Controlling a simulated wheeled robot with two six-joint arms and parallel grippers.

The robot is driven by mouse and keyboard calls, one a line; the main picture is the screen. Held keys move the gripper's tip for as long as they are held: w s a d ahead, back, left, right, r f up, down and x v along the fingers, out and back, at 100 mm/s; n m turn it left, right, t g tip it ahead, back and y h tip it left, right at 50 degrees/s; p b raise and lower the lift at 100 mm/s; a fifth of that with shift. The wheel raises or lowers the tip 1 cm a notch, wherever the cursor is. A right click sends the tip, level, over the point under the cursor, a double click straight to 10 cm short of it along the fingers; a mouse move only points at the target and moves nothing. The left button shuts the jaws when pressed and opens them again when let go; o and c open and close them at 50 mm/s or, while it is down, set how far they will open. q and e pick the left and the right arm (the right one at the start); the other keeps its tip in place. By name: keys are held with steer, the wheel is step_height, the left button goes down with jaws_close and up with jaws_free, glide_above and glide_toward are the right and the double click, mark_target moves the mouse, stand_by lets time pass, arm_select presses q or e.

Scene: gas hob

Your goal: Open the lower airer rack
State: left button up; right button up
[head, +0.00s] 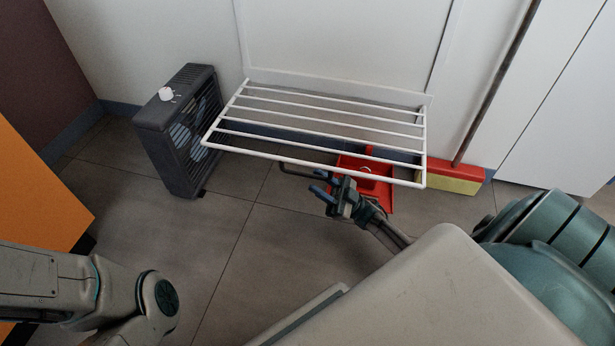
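One white wire airer rack (318,128) stands out from the wall panel, roughly level, with its front bar toward me. I cannot tell whether another rack lies above it. A thin dark handle (296,173) hangs below the front bar. My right gripper (319,183) is just below the front bar, at the right end of the handle. Its two blue fingertips show a gap between them. I cannot tell whether the handle lies between them. My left arm shows at the lower left, but its gripper is out of view.
A dark fan heater (182,130) stands on the floor left of the rack. A red dustpan (366,180) lies below the rack. A red and yellow broom (452,178) leans at the right. An orange panel (35,190) is at the left. The middle floor is clear.

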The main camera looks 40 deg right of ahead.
mark_target(311, 177)
steer(key=shift+b+x, duration=0.45)
steer(key=shift+x, duration=1.75)
jaws_close()
